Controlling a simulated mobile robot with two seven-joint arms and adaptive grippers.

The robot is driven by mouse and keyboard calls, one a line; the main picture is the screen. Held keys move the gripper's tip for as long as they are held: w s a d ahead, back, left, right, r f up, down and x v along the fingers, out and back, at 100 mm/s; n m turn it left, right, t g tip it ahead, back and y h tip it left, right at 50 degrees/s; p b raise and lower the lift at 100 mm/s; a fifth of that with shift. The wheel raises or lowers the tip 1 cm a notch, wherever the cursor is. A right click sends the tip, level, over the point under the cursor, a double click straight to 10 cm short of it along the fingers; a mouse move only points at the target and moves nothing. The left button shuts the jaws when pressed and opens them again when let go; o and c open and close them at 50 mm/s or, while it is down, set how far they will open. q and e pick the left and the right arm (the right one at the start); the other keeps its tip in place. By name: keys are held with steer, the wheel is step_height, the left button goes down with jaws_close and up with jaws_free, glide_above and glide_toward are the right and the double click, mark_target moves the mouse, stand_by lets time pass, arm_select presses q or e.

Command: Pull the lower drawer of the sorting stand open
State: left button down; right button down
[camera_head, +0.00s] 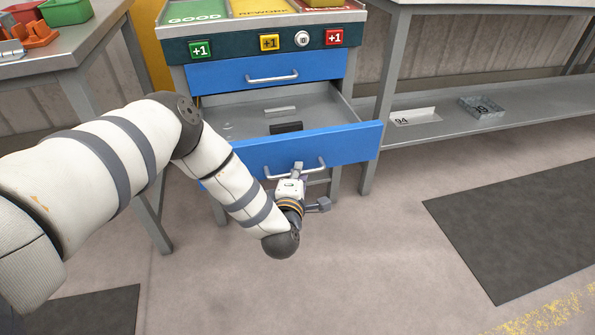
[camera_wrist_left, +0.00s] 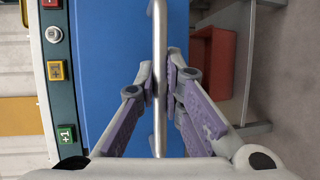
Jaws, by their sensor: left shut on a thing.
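The sorting stand has a blue upper drawer (camera_head: 262,73) that is closed and a blue lower drawer (camera_head: 345,145) that is pulled well out, its grey inside showing. My left gripper (camera_head: 298,170) is at the lower drawer's front, shut on its silver bar handle (camera_head: 318,167). In the left wrist view the two fingers of my left gripper (camera_wrist_left: 160,77) close on either side of the handle (camera_wrist_left: 159,30), in front of the blue drawer front (camera_wrist_left: 108,70). My right gripper is not in view.
A dark piece (camera_head: 286,127) and a grey piece lie in the lower drawer. A table (camera_head: 85,40) stands left and a bench with a low shelf (camera_head: 445,125) stands right. A red container (camera_wrist_left: 212,75) shows in the left wrist view. The floor in front is clear.

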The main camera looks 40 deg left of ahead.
arm_select(q)
steer(key=c, duration=1.7)
jaws_free()
steer(key=v, duration=1.2)
